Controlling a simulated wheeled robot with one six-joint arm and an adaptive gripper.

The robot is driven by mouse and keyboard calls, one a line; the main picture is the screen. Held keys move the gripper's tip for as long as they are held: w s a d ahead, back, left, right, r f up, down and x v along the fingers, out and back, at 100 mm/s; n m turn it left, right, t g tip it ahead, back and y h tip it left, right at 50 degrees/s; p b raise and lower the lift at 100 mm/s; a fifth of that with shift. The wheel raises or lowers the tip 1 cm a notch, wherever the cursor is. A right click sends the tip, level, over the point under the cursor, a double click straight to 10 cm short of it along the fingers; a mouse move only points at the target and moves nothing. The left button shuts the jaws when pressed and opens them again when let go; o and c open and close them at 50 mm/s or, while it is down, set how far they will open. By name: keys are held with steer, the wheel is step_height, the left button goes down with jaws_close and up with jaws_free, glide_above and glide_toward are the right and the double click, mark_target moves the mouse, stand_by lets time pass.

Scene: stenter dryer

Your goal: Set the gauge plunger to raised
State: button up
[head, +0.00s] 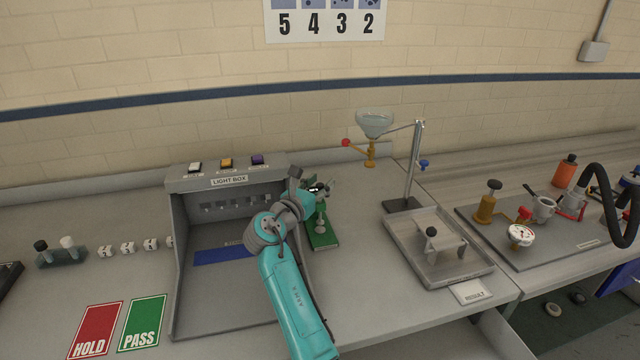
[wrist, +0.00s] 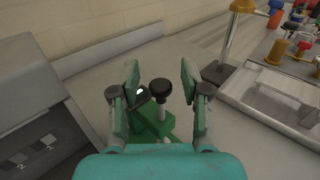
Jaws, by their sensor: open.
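A green gauge stand (head: 322,240) stands on the bench just right of the light box, partly hidden by my arm in the head view. In the wrist view its green base (wrist: 150,130) carries a pale upright rod topped by a round black knob (wrist: 160,87). A dark angled part with a white spot lies left of the rod. My gripper (wrist: 161,80) is open, its two green fingers on either side of the knob with gaps to it. In the head view my gripper (head: 318,189) is above the gauge stand. I cannot tell the plunger's height setting.
The grey light box (head: 228,178) stands close on the left of my arm. A board with a dial (head: 521,236) lies farther right. Bench in front of the gauge is clear.

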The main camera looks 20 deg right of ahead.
steer(key=v, duration=1.1)
steer(key=shift+s+a, duration=0.2)
